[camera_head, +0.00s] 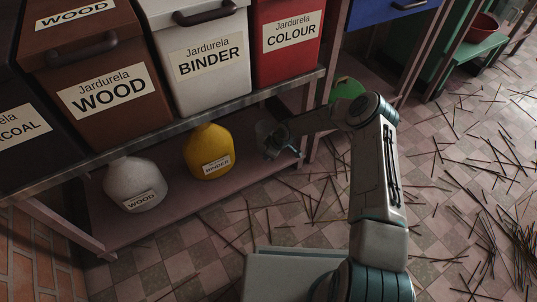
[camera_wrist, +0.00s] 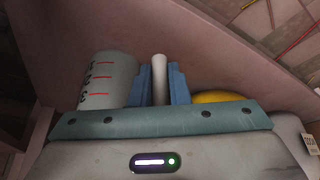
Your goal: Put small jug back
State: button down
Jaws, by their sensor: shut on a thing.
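The small jug (camera_wrist: 106,80) is a clear grey cup with red measuring lines. In the wrist view it stands left of the fingers, with its pale handle (camera_wrist: 159,68) between the two blue fingertips. My gripper (camera_wrist: 160,84) is shut on that handle. In the head view the jug (camera_head: 268,137) is dim and held at the right part of the low shelf (camera_head: 130,222), right of the yellow container. I cannot tell whether its base touches the shelf. My gripper (camera_head: 293,146) is partly hidden there by my own arm.
A yellow BINDER container (camera_head: 209,153) and a white WOOD container (camera_head: 134,186) stand on the low shelf. A green object (camera_head: 346,88) is behind my arm. Labelled bins, including the white BINDER bin (camera_head: 208,55), fill the shelf above. Sticks litter the tiled floor.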

jog(key=c, duration=1.4)
grip_release()
jog(key=s+d+r+m+h+p, duration=0.2)
jog(key=s+d+r, duration=0.3)
jog(key=r, duration=0.7)
jog(key=s+d+r+m+h+p, duration=0.15)
jog(key=s+d+r, duration=0.4)
jog(key=r, duration=0.65)
jog(key=s+d+r+m+h+p, duration=0.2)
jog(key=s+d+r, duration=0.3)
jog(key=r, duration=0.7)
jog(key=s+d+r+m, duration=0.1)
jog(key=s+r+m, duration=0.1)
jog(key=s, duration=0.4)
jog(key=s+d+r+m+y, duration=0.1)
jog(key=s+r+m, duration=0.2)
jog(key=s+r, duration=0.2)
jog(key=s+d+r+m, duration=0.1)
jog(key=s+r+m, duration=0.2)
jog(key=s, duration=0.5)
jog(key=shift+s+d+r+g, duration=0.1)
jog(key=shift+d+r+g, duration=0.25)
jog(key=shift+r, duration=0.35)
